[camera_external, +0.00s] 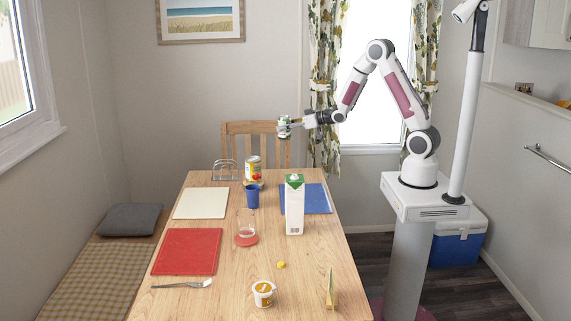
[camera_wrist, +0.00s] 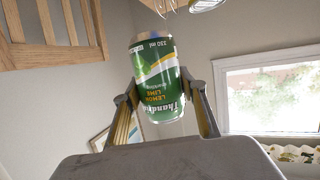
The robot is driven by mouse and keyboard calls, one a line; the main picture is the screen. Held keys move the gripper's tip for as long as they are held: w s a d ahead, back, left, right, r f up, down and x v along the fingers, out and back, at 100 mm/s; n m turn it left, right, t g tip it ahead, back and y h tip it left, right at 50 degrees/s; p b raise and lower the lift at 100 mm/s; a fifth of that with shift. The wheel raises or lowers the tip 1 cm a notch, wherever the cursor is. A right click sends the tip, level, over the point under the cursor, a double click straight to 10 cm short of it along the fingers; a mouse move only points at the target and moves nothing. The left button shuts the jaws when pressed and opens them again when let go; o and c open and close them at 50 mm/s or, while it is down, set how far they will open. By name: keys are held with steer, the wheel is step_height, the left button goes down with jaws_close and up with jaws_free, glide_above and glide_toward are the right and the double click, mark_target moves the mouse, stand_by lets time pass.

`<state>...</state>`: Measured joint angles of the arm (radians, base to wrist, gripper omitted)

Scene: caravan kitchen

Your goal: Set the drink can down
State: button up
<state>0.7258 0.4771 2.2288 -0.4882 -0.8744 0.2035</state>
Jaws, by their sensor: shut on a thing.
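The drink can (camera_external: 284,126) is green and silver with a lemon lime label. My gripper (camera_external: 292,125) is shut around it and holds it in the air, above the far end of the wooden table (camera_external: 222,290) and in front of the wooden chair. In the wrist view the can (camera_wrist: 162,85) sits between the two fingers of my gripper (camera_wrist: 162,108), and its label reads upside down. The can's far side is hidden.
A food tin (camera_external: 252,168), toast rack (camera_external: 225,170), blue cup (camera_external: 252,196), carton (camera_external: 294,208), glass (camera_external: 246,222) and yellow-labelled tub (camera_external: 263,293) stand on the table. Cream (camera_external: 200,203), red (camera_external: 187,252) and blue (camera_external: 316,200) mats lie flat. The front middle is mostly clear.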

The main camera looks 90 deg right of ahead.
steer(key=w+a+n+y, duration=0.2)
steer(key=w+a, duration=0.5)
steer(key=a, duration=0.5)
steer(key=w+a+n+y, duration=0.25)
steer(key=w+a, duration=0.45)
steer(key=a, duration=0.5)
steer(key=w+a+n+y, duration=0.25)
steer(key=w+a, duration=0.35)
steer(key=a, duration=0.7)
steer(key=s+a+n+g+y, duration=0.1)
steer(key=s+a+n+y, duration=0.15)
steer(key=a, duration=1.55)
steer(key=s+a+n+g+y, duration=0.1)
steer(key=a+y, duration=0.3)
steer(key=a, duration=1.5)
step_height(320, 180, down, 11)
steer(key=shift+w+d, duration=0.15)
steer(key=shift+d, duration=0.15)
steer(key=shift+h, duration=0.25)
step_height(320, 180, down, 6)
steer(key=shift+f, duration=0.15)
